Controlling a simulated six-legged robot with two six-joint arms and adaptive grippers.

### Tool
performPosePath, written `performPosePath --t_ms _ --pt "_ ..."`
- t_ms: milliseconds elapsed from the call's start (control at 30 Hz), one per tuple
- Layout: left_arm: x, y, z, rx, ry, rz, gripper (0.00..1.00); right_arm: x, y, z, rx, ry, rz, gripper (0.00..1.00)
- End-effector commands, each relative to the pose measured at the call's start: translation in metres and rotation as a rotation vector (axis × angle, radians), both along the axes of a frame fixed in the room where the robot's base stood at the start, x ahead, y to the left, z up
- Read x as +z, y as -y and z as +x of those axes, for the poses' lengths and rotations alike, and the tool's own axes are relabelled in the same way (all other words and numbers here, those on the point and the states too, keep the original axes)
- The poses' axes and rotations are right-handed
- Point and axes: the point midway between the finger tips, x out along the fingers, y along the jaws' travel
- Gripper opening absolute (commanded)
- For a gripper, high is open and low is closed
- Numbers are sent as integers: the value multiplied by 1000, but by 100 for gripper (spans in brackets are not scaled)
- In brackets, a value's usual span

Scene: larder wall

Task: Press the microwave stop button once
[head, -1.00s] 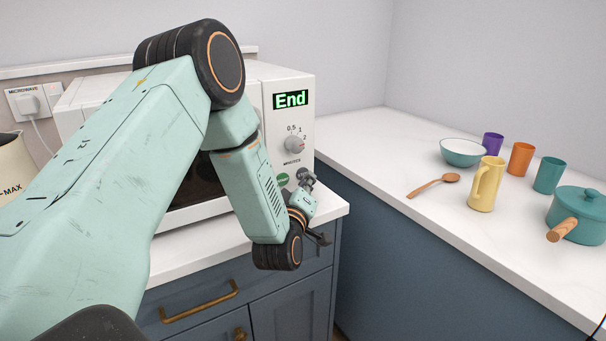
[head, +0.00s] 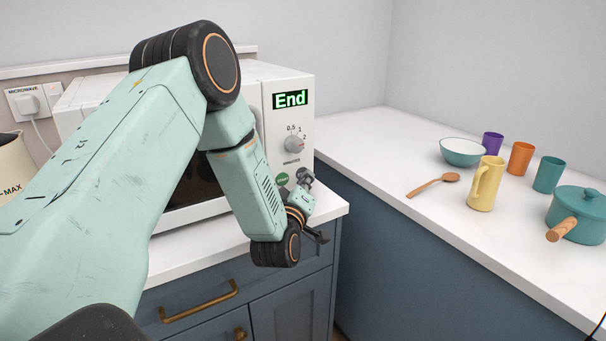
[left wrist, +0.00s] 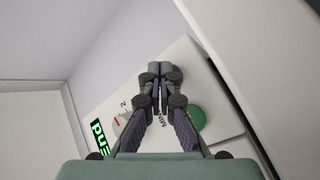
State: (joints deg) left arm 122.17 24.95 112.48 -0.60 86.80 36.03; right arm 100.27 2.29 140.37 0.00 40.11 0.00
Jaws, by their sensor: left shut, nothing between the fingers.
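The white microwave (head: 285,78) stands on the left counter and shows "End" on its green-lit display (head: 290,99). Below are a minutes dial (head: 293,145) and a green button (head: 282,179). The display (left wrist: 99,138), dial (left wrist: 122,121) and green button (left wrist: 192,117) also show in the left wrist view. My left gripper (head: 305,177) is shut and empty in front of the lower panel, just right of the green button. It also shows in the left wrist view (left wrist: 160,70). I cannot make out a separate stop button; the gripper hides part of the panel. Contact cannot be told.
A plugged-in socket (head: 30,104) and a cream kettle (head: 14,165) are at the left. The right counter holds a bowl (head: 462,152), wooden spoon (head: 432,186), yellow jug (head: 487,186), several cups and a teal pot (head: 576,217). The counter nearest the microwave is clear.

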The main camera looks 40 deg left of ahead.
Motion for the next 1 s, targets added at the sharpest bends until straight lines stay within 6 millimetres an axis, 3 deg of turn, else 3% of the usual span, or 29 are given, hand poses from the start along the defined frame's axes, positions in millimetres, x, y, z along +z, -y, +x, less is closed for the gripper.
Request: performPosePath --t_ms 467,1000 --pt "0 -1 0 1 1 0 0 0 0 0 0 0 0 40" --pt "0 13 -5 -1 1 -1 0 -4 0 0 0 0 0 40"
